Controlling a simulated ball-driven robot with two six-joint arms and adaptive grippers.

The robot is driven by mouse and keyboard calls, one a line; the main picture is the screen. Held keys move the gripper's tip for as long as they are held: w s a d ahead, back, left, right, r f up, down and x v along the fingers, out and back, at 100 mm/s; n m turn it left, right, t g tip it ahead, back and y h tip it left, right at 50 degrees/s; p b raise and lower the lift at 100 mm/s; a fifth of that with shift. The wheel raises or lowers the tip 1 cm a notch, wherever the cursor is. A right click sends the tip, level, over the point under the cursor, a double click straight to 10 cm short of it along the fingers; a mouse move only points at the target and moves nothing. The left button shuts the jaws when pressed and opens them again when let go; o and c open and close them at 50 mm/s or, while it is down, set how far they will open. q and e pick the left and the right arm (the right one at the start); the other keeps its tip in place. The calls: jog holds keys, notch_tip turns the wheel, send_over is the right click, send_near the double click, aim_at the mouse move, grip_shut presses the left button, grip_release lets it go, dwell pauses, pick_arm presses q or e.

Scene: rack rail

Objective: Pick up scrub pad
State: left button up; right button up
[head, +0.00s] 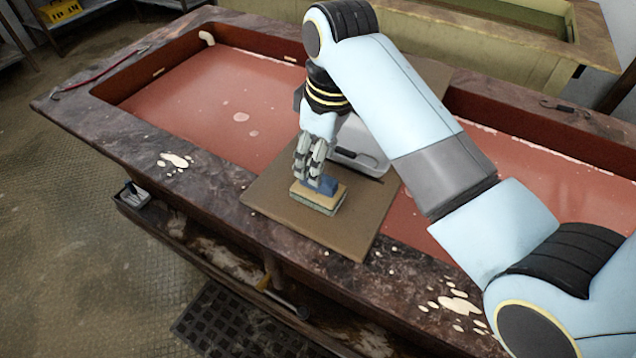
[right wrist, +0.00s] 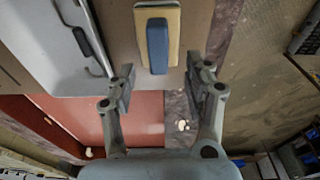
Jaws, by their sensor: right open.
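The scrub pad (head: 318,196) lies on a brown board across the tank. It has a tan body over a greenish lower layer and a blue grip on top. In the right wrist view the pad (right wrist: 174,30) is ahead of the fingertips, nearly centred between them, with its blue grip (right wrist: 157,46) facing the camera. My right gripper (head: 315,172) points down just above the pad in the head view. Its two fingers (right wrist: 161,88) are apart with nothing between them in the wrist view. My left gripper does not show.
The brown board (head: 350,237) spans the red-lined tank (head: 190,100). White spills mark the stone rim (head: 215,190). The board's front part is clear.

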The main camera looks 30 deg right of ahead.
aim_at(327, 198)
notch_tip(327, 198, down, 4)
jog(key=shift+w+f+p, duration=0.1)
jog(key=shift+f+p, duration=0.15)
jog(key=shift+p, duration=0.4)
jog(key=shift+w+f, duration=0.1)
jog(key=shift+f, duration=0.4)
jog(key=shift+c, duration=1.2)
jog(key=c, duration=0.4)
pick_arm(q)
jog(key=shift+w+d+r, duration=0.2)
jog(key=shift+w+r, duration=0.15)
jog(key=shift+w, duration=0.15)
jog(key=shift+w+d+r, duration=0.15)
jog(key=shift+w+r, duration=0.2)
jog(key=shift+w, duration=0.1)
pick_arm(e)
grip_shut()
